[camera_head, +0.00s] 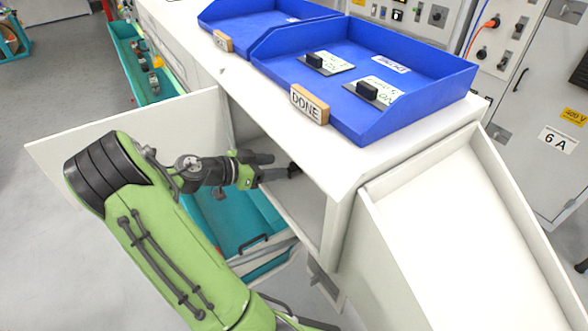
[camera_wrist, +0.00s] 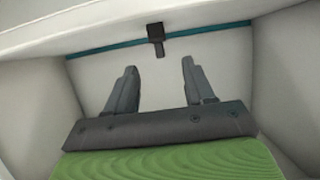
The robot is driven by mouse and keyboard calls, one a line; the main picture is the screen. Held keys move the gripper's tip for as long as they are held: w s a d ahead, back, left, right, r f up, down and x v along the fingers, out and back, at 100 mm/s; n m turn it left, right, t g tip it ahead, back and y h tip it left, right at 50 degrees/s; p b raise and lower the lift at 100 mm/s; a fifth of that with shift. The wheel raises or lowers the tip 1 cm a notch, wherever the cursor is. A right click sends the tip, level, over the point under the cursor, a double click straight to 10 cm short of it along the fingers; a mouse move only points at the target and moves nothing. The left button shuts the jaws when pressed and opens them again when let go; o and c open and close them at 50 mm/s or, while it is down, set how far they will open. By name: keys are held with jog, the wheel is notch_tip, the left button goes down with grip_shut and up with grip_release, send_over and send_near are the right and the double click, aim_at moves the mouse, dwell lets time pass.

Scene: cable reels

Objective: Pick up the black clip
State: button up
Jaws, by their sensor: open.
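The black clip (camera_wrist: 156,38) shows in the wrist view, at the top middle, against a teal strip (camera_wrist: 205,36) on the pale inner wall of the cabinet. In the head view a small dark shape, likely the clip (camera_head: 294,170), shows just beyond the fingertips inside the open cabinet. My gripper (camera_wrist: 158,85) is open and empty, its two fingers pointing toward the clip with a gap between them and it. In the head view my gripper (camera_head: 275,167) reaches into the cabinet opening from the left.
The white cabinet (camera_head: 335,185) surrounds the gripper with walls and a top. A teal drawer (camera_head: 235,220) is pulled out below. Blue trays (camera_head: 420,110) with black-handled cards and a DONE sign (camera_head: 309,104) stand on top. An open white door (camera_head: 70,150) is at left.

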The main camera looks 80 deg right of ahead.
aim_at(297, 164)
jog(key=x, duration=1)
jog(key=shift+f+b, duration=0.15)
jog(key=shift+b, duration=0.25)
jog(key=shift+w+a, duration=0.1)
grip_shut()
